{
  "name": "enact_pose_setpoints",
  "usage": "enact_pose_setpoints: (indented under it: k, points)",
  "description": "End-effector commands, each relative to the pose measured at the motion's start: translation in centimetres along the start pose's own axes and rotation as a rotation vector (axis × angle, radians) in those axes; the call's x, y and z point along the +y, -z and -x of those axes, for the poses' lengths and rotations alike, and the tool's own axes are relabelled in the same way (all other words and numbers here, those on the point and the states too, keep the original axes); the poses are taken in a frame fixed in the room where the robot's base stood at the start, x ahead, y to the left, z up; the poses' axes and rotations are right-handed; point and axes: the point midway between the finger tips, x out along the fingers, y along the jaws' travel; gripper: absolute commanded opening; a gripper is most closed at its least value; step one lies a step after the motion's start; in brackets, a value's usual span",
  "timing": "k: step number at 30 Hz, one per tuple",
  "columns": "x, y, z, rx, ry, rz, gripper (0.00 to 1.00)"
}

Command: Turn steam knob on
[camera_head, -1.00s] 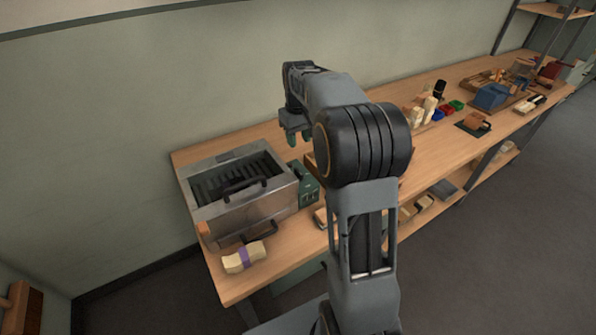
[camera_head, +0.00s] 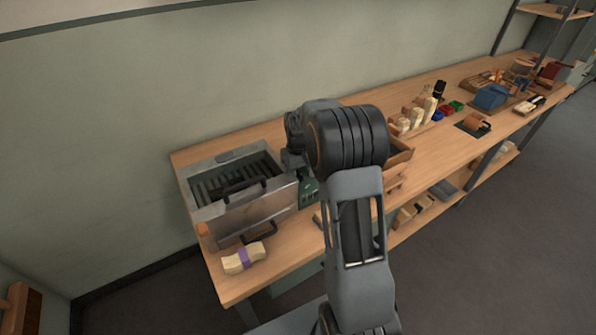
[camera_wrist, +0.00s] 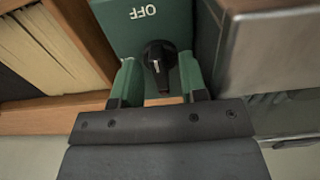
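The steam knob (camera_wrist: 158,58) is a black dial with a white mark on a green box (camera_wrist: 120,22); the word OFF stands beside it. In the head view the green box (camera_head: 308,192) sits right of the metal steamer (camera_head: 255,207), partly hidden by my arm. My gripper (camera_wrist: 158,72) has its two green fingers apart, one on each side of the knob. I see a gap between fingers and knob; whether either touches is unclear. In the head view the fingertips are hidden behind my arm.
A wooden tray (camera_wrist: 75,35) with pale bundles stands left of the box in the wrist view. The steamer's metal wall (camera_wrist: 262,45) is close on the right. A bristle bundle with a purple band (camera_head: 243,257) lies before the steamer on the bench (camera_head: 225,287).

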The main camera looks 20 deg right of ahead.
Motion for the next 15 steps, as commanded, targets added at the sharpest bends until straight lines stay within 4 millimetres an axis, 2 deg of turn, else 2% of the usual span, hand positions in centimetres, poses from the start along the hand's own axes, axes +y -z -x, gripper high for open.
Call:
enact_pose_setpoints:
  k: [8,15]
  points:
    - [0.00,-0.01,-0.09,0.000,0.000,0.000,0.39]
    - [0.00,-0.02,-0.08,-0.001,0.000,0.000,0.16]
